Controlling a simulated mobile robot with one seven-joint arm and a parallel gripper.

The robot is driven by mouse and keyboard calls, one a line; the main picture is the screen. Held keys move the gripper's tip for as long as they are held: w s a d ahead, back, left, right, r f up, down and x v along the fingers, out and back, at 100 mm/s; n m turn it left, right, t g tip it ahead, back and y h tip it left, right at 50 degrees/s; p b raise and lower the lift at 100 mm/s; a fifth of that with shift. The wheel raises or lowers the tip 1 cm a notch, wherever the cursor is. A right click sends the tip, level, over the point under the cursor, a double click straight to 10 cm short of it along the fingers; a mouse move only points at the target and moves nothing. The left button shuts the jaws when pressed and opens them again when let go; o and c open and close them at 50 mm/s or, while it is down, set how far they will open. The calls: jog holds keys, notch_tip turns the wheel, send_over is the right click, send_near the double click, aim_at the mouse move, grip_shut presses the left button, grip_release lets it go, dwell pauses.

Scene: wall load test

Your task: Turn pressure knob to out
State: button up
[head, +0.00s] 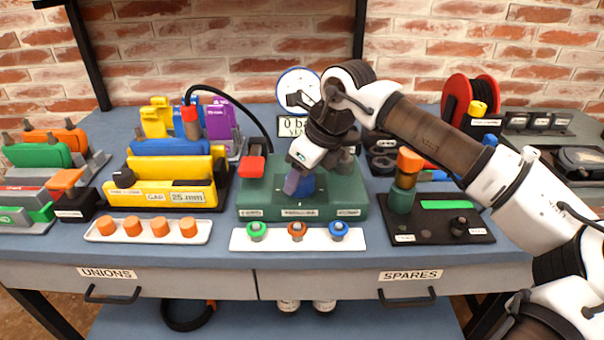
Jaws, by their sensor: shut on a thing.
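A dark green control box (260,198) stands in the middle of the bench, with several small labels along its front edge. My gripper (299,185) points down onto the middle of the box, just behind the middle label. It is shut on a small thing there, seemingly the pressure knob. The fingers and a blue-purple part hide most of the knob, so its pointer and setting cannot be read. A round white gauge (297,85) stands behind the box, partly hidden by my arm. A display (291,125) under it seems to read 0 bar.
A red knob (252,167) sits at the box's left. A white tray (275,243) with green, orange and blue fittings lies in front. A yellow block (175,194) stands left; a black tray (450,232) with an orange-topped green cylinder (405,180) stands right, below my arm.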

jog(key=n+g, duration=0.1)
jog(key=n, duration=0.1)
jog(key=n+p, duration=0.1)
jog(key=n, duration=0.1)
jog(key=shift+w+r+n+g+y, duration=0.1)
jog(key=shift+w+n+g+y, duration=0.05)
jog(key=shift+n+g+y, duration=0.2)
jog(key=n+g, duration=0.1)
jog(key=n, duration=0.2)
jog(key=shift+w+n+g+p, duration=0.1)
jog(key=shift+n+g+p, duration=0.15)
jog(key=shift+p, duration=0.05)
jog(key=n, duration=0.2)
jog(key=n+g, duration=0.1)
jog(key=n, duration=0.1)
jog(key=shift+w+g+p, duration=0.1)
jog(key=shift+g+p, duration=0.2)
jog(key=shift+p, duration=0.1)
jog(key=shift+n+g+h, duration=0.5)
jog(key=shift+n+h, duration=0.05)
jog(key=shift+n, duration=1.15)
jog(key=o, duration=0.9)
jog(key=shift+o, duration=0.3)
jog(key=p+v, duration=0.3)
jog(key=v, duration=1)
jog(key=shift+w+r, duration=0.2)
jog(key=shift+r, duration=0.15)
